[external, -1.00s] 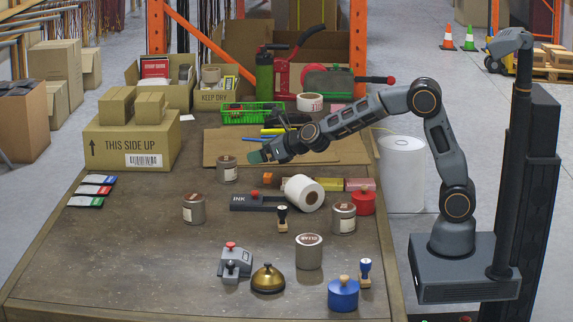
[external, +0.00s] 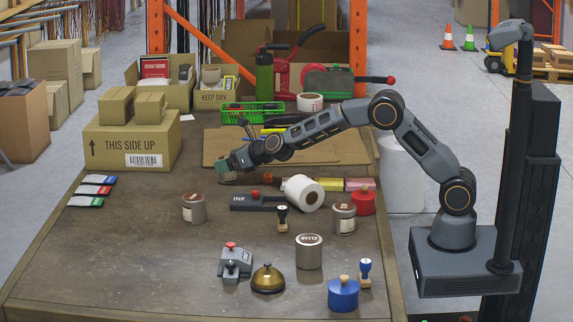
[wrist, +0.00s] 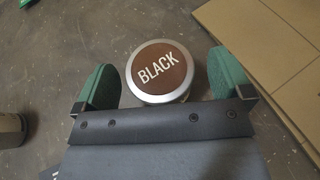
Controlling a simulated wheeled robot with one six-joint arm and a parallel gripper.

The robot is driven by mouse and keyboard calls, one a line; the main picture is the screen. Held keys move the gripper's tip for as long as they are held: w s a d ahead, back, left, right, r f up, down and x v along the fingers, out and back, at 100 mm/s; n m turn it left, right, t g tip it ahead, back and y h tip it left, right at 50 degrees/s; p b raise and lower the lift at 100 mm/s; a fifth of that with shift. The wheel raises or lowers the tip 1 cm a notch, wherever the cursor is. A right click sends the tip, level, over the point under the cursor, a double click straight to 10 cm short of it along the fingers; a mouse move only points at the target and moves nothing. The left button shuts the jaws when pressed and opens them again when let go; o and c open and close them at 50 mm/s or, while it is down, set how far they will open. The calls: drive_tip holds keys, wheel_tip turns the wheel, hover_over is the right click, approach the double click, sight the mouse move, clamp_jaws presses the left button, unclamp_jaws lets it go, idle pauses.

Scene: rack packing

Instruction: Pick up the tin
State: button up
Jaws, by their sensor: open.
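A tin with a brown lid marked BLACK (wrist: 160,70) shows between my fingers in the wrist view. It stands upright on the table, and in the external view my gripper (external: 229,167) mostly hides it. The gripper is open, with one green finger on each side of the tin and visible gaps between them. Other similar tins stand on the table: one to the left (external: 194,209), one to the right (external: 343,218) and one in front (external: 309,252).
A cardboard sheet (external: 340,151) lies just right of the tin. An ink pad (external: 250,203), a white roll (external: 304,194) and a stamp (external: 282,221) stand nearby. A carton (external: 125,145) is at back left. The table's front left is clear.

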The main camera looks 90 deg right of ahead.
drive_tip(key=shift+w+d+f, duration=0.2)
drive_tip(key=shift+w+f, duration=0.05)
drive_tip(key=shift+w, duration=0.2)
drive_tip(key=c, duration=1)
